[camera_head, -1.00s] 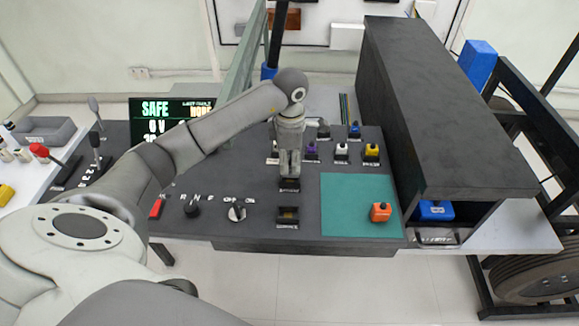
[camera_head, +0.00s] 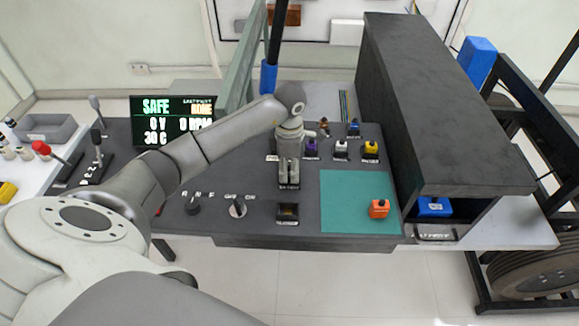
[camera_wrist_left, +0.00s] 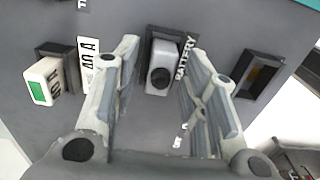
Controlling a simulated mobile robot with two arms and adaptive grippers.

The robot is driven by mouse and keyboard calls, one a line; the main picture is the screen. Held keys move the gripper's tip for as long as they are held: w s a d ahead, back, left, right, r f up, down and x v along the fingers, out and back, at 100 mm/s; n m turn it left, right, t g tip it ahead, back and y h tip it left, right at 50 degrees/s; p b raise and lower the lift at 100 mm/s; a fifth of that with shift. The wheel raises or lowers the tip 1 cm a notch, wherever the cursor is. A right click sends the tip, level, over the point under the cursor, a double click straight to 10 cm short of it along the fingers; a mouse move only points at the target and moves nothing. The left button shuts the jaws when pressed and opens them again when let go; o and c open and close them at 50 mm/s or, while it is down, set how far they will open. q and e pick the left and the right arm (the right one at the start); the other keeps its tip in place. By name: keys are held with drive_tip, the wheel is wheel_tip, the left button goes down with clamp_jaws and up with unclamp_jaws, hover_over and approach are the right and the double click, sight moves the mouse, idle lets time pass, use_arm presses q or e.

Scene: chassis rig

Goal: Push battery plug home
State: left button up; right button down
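My left gripper (camera_head: 289,184) points down over the dark console, at the label of the battery socket. In the left wrist view its two fingers (camera_wrist_left: 165,62) are apart, one on each side of the battery plug. The battery plug (camera_wrist_left: 160,76) is a grey block with a round black knob, sitting in a dark socket frame (camera_wrist_left: 152,36) beside the word BATTERY. I cannot tell how deep it sits or whether a finger touches it. In the head view the fingers hide the plug. My right gripper is not in view.
An empty socket (camera_head: 287,212) lies in front. Purple (camera_head: 311,148), white (camera_head: 342,149) and yellow (camera_head: 371,147) plugs stand behind right. An orange block (camera_head: 379,209) rests on the teal mat (camera_head: 345,190). A black shelf (camera_head: 440,110) rises at right. Knobs (camera_head: 238,208) are left.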

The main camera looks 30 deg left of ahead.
sight(289, 167)
use_arm(q)
drive_tip(key=shift+r, duration=0.6)
wheel_tip(289, 167, up, 11)
drive_tip(key=b, duration=0.2)
idle(0.4)
